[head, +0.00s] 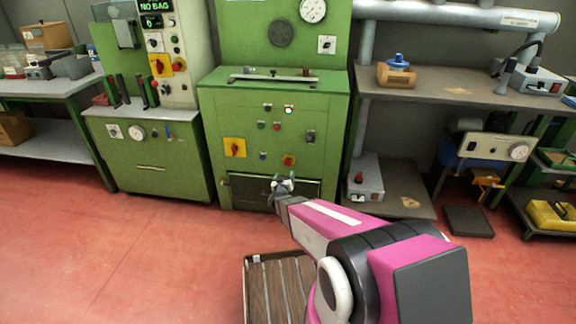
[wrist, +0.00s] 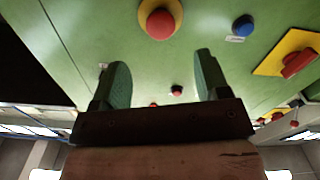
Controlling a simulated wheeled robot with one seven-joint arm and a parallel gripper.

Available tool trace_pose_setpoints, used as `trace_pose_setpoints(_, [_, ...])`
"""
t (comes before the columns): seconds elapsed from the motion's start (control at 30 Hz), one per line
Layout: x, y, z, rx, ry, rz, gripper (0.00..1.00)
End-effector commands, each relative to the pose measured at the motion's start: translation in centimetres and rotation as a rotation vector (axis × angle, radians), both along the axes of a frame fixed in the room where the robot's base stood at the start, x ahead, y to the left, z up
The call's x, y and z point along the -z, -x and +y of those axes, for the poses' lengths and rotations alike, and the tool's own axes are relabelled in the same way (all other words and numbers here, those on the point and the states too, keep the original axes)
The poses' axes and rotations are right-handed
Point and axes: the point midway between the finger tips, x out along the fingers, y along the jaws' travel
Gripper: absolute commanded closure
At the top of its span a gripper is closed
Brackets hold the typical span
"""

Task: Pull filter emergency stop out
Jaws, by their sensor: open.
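A red mushroom-shaped stop button (head: 288,160) with a yellow collar sits low on the front of the green middle cabinet. It shows large at the top of the wrist view (wrist: 160,22). I cannot read a label that ties it to the filter. My gripper (head: 283,181) is just below it in the head view, in front of the cabinet. In the wrist view, my gripper (wrist: 161,68) has two green fingers spread apart with nothing between them. The button lies beyond the fingertips, apart from them. Another small box with a red button (head: 359,178) stands on the lower shelf at right.
A blue button (head: 262,156) and a yellow plate with a red rotary switch (head: 235,147) sit left of the stop button. A dark recess (head: 246,190) lies below. A slatted crate (head: 272,290) stands on the floor near my arm. The red floor at left is clear.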

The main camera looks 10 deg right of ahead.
Motion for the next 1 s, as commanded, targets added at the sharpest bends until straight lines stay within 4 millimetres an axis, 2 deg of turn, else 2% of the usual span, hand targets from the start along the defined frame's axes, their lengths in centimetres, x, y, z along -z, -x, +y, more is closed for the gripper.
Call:
trace_pose_setpoints(0.27, [0.1, -2.7, -0.9, 0.001, -0.001, -0.001, 0.31])
trace_pose_setpoints(0.5, [0.1, -6.8, -2.2, 0.0, -0.001, 0.0, 0.31])
trace_pose_setpoints(0.7, [0.0, -9.5, -3.0, -0.002, -0.002, 0.0, 0.31])
trace_pose_setpoints(1.0, [-0.1, -10.1, -3.3, -0.002, -0.001, 0.001, 0.31])
